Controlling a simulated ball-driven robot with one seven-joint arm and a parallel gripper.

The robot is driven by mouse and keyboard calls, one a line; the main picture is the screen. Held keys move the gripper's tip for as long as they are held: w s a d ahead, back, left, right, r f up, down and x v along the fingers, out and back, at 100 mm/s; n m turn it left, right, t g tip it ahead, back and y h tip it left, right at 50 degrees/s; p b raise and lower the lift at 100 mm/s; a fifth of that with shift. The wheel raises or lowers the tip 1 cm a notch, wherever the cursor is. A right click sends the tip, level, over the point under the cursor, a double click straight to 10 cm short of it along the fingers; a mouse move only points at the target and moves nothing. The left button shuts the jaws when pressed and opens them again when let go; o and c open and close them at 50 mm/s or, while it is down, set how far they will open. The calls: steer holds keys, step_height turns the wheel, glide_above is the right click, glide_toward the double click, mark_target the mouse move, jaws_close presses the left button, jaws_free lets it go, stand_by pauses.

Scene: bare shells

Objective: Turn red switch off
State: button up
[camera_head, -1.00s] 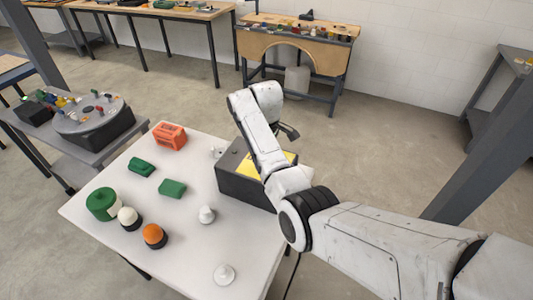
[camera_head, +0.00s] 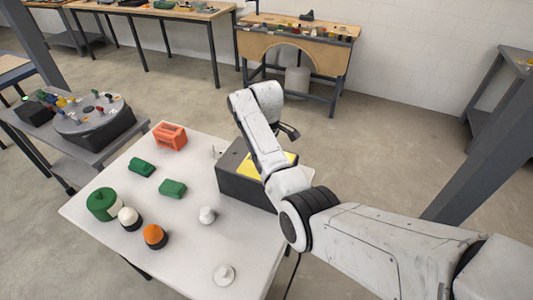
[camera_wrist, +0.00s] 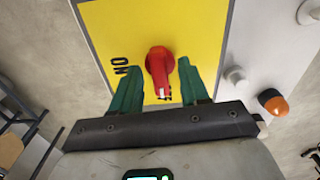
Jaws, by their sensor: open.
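The red switch (camera_wrist: 157,66) is a rotary handle on a yellow plate (camera_wrist: 115,22) in the wrist view. Its handle runs roughly up and down in the picture. "ON" lettering shows to its left, and other lettering at its lower end is mostly covered. My gripper (camera_wrist: 161,72) is open, with one green finger on each side of the handle. I cannot tell whether either finger touches it. In the head view, the plate (camera_head: 250,165) tops a dark box (camera_head: 232,181) on the white table. My arm hides the switch there.
A grey side table (camera_head: 75,160) with a switch panel stands at left.

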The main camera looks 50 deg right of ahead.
step_height(320, 180, up, 9)
steer(key=shift+w+f+b, duration=0.1)
steer(key=shift+b, duration=0.2)
steer(key=shift+r+p, duration=0.35)
steer(key=shift+r, duration=0.6)
steer(key=shift+m+t+h, duration=0.5)
steer(key=shift+m+h, duration=0.1)
steer(key=shift+m, duration=0.3)
steer(key=s+a+f, duration=0.1)
steer(key=f, duration=0.1)
steer(key=s+f, duration=0.2)
steer(key=f, duration=0.1)
steer(key=s+a+f, duration=0.1)
steer(key=s+f, duration=0.1)
steer(key=shift+a+f, duration=0.2)
steer(key=shift+a, duration=0.1)
steer(key=s+a+f+m+t+y, duration=0.1)
steer(key=s+a+f+m+t, duration=0.25)
steer(key=s+a, duration=1.45)
steer(key=s+d+f+g+b, duration=0.3)
steer(key=s+f+b, duration=0.2)
steer(key=s+f, duration=0.7)
steer(key=shift+f+b, duration=0.15)
steer(key=shift+b, duration=0.15)
